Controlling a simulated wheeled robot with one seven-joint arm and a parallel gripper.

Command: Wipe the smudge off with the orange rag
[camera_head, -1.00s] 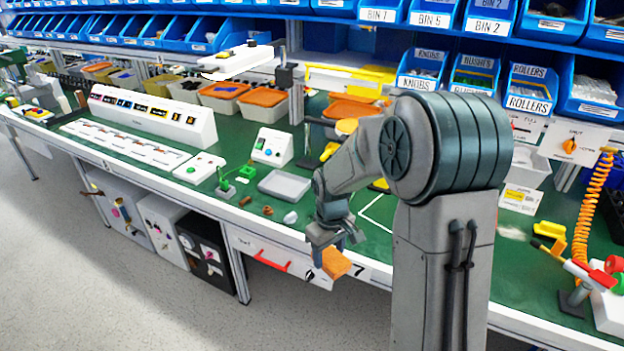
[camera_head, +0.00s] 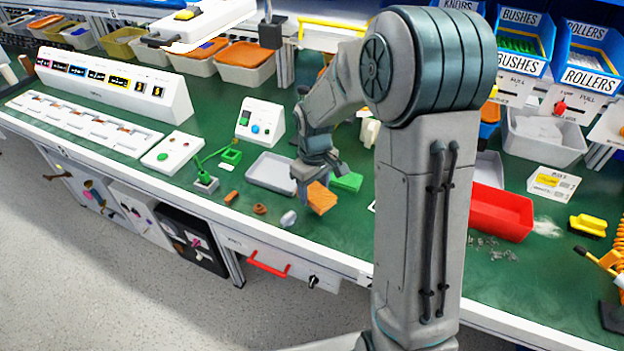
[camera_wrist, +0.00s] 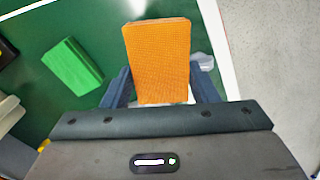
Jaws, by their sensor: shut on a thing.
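My gripper (camera_head: 308,180) is shut on the orange rag (camera_head: 320,198), a flat block-like piece, above the green bench top near its front edge. In the wrist view the rag (camera_wrist: 158,60) sticks out straight between the two blue fingers of my gripper (camera_wrist: 162,92). A pale, whitish smudge (camera_head: 547,228) shows on the green surface at the right, between a red bin and a yellow block. The rag is well to the left of it, apart from it. My own arm stands between them in the head view.
A green block (camera_head: 347,182) lies just right of the rag. A grey tray (camera_head: 272,172) is to its left. The red bin (camera_head: 500,212) has grey bits (camera_head: 492,250) in front. The yellow block (camera_head: 588,225) lies right of the smudge. A red drawer handle (camera_head: 268,264) is below the bench edge.

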